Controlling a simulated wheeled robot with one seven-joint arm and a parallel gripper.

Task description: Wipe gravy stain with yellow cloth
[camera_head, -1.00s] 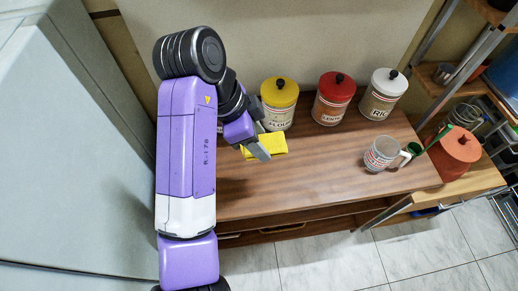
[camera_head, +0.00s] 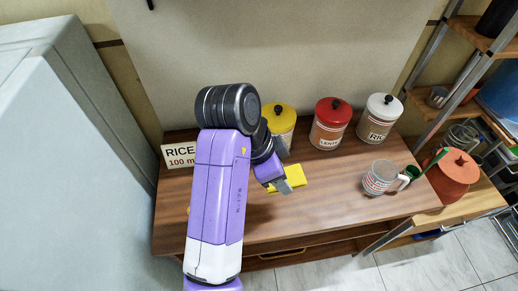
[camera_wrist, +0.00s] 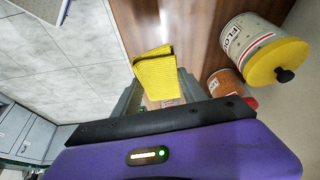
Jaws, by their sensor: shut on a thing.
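The yellow cloth (camera_head: 288,178) is a folded, textured piece over the wooden table, in front of the yellow and red canisters. It also shows in the wrist view (camera_wrist: 155,74), between the two fingers. My gripper (camera_head: 279,184) is shut on the cloth. From these views I cannot tell whether the cloth touches the tabletop.
Yellow (camera_head: 280,122), red (camera_head: 330,125) and white (camera_head: 379,119) canisters stand along the back. A mug (camera_head: 380,178) stands right of the cloth, near an orange pot (camera_head: 452,177). A rice sign (camera_head: 181,156) stands at left. The tabletop (camera_head: 325,205) between cloth and mug is clear.

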